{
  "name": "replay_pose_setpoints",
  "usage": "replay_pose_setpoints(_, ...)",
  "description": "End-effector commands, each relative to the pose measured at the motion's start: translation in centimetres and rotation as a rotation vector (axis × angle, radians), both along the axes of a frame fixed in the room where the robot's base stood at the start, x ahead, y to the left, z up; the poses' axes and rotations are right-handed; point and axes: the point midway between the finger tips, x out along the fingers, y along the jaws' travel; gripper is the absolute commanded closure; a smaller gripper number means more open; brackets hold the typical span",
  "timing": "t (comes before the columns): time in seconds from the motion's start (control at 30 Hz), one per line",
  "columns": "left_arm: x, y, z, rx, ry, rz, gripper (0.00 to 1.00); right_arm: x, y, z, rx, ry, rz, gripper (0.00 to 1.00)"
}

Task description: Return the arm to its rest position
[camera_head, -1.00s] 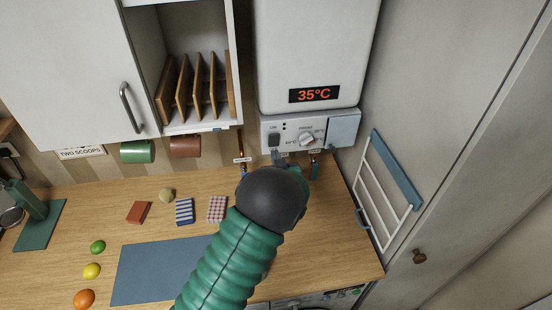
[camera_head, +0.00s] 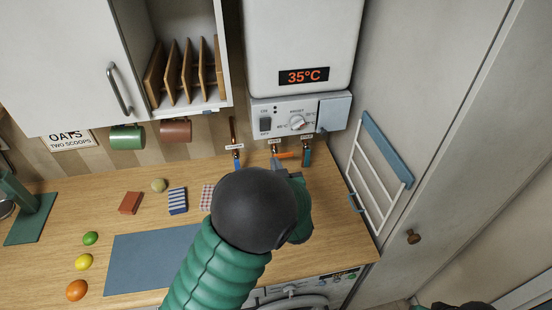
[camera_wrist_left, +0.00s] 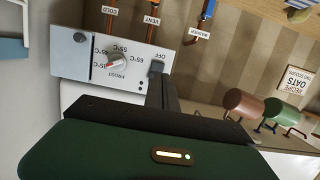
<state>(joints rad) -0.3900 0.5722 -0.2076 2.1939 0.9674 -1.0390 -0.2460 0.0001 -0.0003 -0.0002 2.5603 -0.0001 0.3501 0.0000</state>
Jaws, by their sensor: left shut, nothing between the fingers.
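My left arm reaches in from the bottom of the head view. Its dark wrist ball hides part of the worktop. My left gripper (camera_head: 277,164) is shut and empty, just below the white heater's control panel (camera_head: 285,118) and apart from it. In the left wrist view the shut fingers (camera_wrist_left: 160,88) appear close to the panel's on/off switch (camera_wrist_left: 157,66). The panel also has a round dial (camera_head: 298,122), and the heater display (camera_head: 304,76) reads 35°C. My right gripper is not seen; only a dark shape shows at the bottom right edge.
Labelled pipes with a blue, an orange (camera_head: 287,155) and a teal handle are close to my gripper. A wall rack (camera_head: 383,175) is to the right. Mugs (camera_head: 127,138) hang under the cabinet (camera_head: 60,65). A blue mat (camera_head: 140,265), fruit and small blocks lie on the worktop (camera_head: 330,220).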

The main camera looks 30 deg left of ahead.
Motion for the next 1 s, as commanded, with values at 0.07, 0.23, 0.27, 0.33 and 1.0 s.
replay_pose_setpoints(0.07, 0.0, 0.1, 0.0, 0.0, 0.0, 0.002, 1.0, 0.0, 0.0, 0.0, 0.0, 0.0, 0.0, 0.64)
replay_pose_setpoints(0.23, -0.1, -0.1, -1.2, -0.041, 0.032, -0.034, 1.0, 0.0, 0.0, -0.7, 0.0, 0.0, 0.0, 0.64)
replay_pose_setpoints(0.27, -0.2, -0.5, -2.0, -0.069, 0.058, -0.062, 1.0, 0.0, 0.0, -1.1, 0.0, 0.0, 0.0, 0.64)
replay_pose_setpoints(0.33, -0.9, -2.2, -4.7, -0.162, 0.155, -0.163, 1.0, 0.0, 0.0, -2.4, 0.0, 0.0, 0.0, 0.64)
replay_pose_setpoints(1.0, -23.9, -7.0, -16.5, -0.356, 1.1, -0.566, 1.0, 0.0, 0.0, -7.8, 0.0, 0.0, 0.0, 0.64)
